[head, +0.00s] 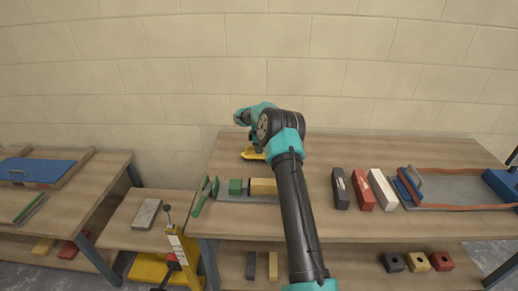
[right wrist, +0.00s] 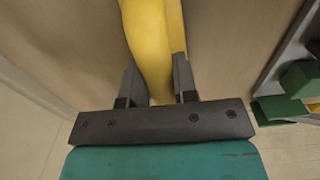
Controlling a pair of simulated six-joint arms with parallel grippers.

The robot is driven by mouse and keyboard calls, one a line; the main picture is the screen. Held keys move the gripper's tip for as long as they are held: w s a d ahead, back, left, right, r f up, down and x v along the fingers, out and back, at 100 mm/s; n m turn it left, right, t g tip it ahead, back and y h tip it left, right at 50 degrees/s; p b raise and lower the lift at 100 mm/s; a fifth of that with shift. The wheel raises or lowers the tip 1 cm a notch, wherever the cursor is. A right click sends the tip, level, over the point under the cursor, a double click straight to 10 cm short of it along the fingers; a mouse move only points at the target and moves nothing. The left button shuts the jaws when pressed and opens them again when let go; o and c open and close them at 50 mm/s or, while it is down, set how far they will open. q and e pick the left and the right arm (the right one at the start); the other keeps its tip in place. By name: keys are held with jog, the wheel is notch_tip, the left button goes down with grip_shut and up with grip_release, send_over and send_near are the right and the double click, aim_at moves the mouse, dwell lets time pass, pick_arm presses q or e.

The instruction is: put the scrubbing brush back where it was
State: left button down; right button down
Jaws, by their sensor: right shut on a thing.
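My right gripper (right wrist: 158,85) is shut on a long yellow object (right wrist: 150,35) with a curved side, which runs between its fingers. In the head view this yellow object (head: 250,154) shows low at the back left of the main table, below my right gripper (head: 252,143), partly hidden by it. I see no bristles, so I cannot confirm that it is the scrubbing brush. Whether it touches the table is unclear. My left gripper is not in view.
A grey tray (head: 232,196) with green and yellow blocks lies in front, beside a green-handled tool (head: 201,196). Black, red and white blocks (head: 382,190) stand right of my arm. A grey board with orange edges (head: 450,186) lies further right. The back right is clear.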

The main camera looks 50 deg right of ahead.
jog(key=shift+f, duration=0.15)
jog(key=c, duration=0.9)
grip_release()
notch_tip(320, 180, up, 12)
jog(key=shift+r, duration=0.2)
